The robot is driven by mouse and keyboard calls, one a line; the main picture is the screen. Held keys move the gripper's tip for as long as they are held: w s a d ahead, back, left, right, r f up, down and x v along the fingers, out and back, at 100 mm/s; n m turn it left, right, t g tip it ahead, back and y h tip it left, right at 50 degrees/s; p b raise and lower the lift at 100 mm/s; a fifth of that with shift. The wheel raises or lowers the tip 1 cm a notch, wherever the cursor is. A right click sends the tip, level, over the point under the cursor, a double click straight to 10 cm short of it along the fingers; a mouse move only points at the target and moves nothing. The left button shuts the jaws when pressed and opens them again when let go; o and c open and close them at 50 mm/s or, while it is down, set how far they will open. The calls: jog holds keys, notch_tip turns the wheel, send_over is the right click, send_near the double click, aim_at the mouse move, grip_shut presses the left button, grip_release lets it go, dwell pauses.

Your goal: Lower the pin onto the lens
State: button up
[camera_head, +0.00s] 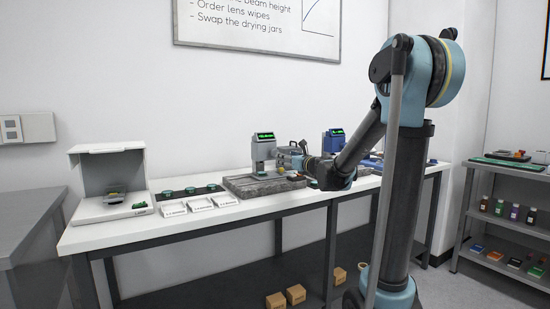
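A grey gauge stand (264,151) with a dark display showing green figures stands on a grey stone-like slab (245,187) on the white bench. My gripper (290,156) is beside this stand, to its right and above the slab. It is small in this view, and I cannot tell its finger opening or whether it touches anything. The pin and the lens are too small or hidden to make out. Some small dark and yellow items (294,176) lie on the slab below my gripper.
A white open-fronted box (110,148) stands at the bench's left end. Several green discs on a dark strip (190,190) and white labelled trays (200,203) lie between it and the slab. A shelf rack (508,190) stands right.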

aim_at(275, 154)
jog(key=x, duration=1.1)
jog(key=shift+a, duration=0.1)
jog(key=c, duration=1.1)
